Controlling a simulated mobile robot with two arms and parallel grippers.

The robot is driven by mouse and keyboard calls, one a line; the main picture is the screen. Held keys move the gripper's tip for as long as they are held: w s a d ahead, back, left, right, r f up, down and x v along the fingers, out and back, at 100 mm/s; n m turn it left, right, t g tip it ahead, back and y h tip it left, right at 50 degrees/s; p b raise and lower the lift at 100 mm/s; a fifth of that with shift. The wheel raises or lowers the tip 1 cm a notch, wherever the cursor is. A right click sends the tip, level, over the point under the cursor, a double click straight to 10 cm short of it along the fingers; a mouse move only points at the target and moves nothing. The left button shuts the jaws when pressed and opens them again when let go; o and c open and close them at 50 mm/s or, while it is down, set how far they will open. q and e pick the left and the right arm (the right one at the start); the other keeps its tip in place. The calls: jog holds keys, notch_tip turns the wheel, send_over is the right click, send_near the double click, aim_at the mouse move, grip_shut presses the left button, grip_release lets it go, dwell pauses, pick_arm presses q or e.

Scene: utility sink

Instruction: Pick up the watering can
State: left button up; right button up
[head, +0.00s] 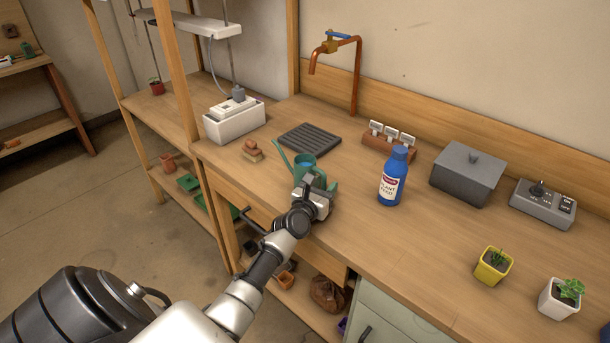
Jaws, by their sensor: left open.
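The green watering can (303,163) stands upright on the wooden bench, with its thin spout pointing to the back left. My left gripper (318,184) is right at the can's near side and hides its lower front. The gripper is open, and a finger shows against the can. I cannot tell whether it touches the can or whether the handle is between the fingers. My right gripper is not in view.
A blue plant feed bottle (393,178) stands close to the right of the gripper. A dark slatted mat (310,138) lies behind the can, and small terracotta pieces (252,150) lie to its left. A grey lidded box (467,174) and potted plants are farther right.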

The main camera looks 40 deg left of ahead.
pick_arm(q)
jog(key=shift+s, duration=0.1)
grip_shut()
jog(key=shift+r, duration=0.2)
dwell(0.3)
